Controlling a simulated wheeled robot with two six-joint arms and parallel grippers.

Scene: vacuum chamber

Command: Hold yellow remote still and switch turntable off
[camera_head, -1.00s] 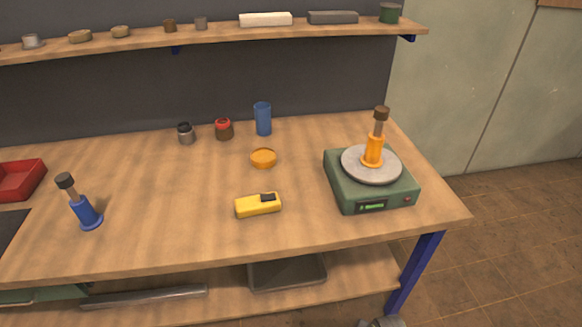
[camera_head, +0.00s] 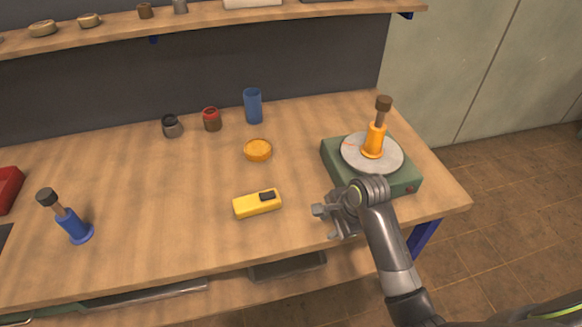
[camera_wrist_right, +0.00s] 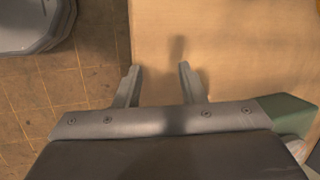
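The yellow remote (camera_head: 257,204) lies on the table left of my right gripper, with a dark button on its top. The turntable (camera_head: 332,160) is a green box with a grey disc, at the table's right end. An orange stamp-like piece with a brown top (camera_head: 375,139) stands on the disc. My right gripper (camera_head: 324,220) is open and empty near the table's front edge, apart from the remote. Its two spread fingers show in the right wrist view (camera_wrist_right: 158,85). My right arm hides the turntable's front display. My left gripper is not in view.
A blue stamp-like piece (camera_head: 69,222) stands at the left. An orange dish (camera_head: 258,150), a blue cup (camera_head: 253,106) and two small jars (camera_head: 212,119) stand behind the remote. A shelf (camera_head: 200,28) runs along the back. The table between the blue piece and remote is clear.

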